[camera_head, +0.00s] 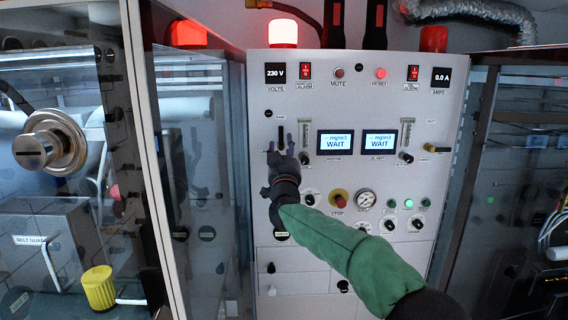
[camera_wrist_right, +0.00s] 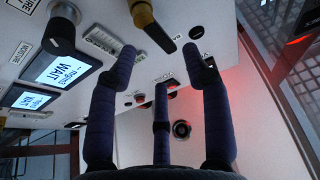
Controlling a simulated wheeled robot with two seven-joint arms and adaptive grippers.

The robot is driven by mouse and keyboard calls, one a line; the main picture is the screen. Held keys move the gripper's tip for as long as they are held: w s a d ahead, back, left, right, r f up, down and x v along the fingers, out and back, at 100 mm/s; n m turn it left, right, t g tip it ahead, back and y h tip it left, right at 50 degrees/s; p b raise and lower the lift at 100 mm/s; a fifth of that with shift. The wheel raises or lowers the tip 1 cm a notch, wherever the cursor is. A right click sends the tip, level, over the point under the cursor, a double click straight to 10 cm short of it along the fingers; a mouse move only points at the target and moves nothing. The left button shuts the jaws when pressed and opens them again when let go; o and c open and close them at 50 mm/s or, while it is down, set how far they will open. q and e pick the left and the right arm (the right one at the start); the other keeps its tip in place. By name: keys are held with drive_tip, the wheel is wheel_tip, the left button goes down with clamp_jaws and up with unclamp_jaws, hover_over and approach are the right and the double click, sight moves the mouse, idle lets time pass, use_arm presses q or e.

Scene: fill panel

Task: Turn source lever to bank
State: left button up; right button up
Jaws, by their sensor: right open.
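The source lever (camera_head: 282,134) is a dark handle on the upper left of the white panel, seen just above my right gripper in the head view. In the right wrist view the lever (camera_wrist_right: 158,33) is a black handle on a brass hub, its tip pointing between my fingers. A label starting "BA" is beside it. My right gripper (camera_head: 282,146) is open in front of the panel. In the right wrist view its dark fingers (camera_wrist_right: 166,62) are spread either side of the lever tip. I cannot tell whether they touch it. My left gripper is not in view.
Two WAIT displays (camera_head: 335,142) and a black knob (camera_head: 306,158) are close to the right of my gripper. A red-and-yellow stop button (camera_head: 339,198) and a pressure gauge (camera_head: 366,200) are lower. A glass-doored cabinet (camera_head: 70,150) stands at the left.

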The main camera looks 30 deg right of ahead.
drive_tip(key=v, duration=0.6)
drive_tip(key=shift+f, duration=0.2)
drive_tip(key=shift+s, duration=0.15)
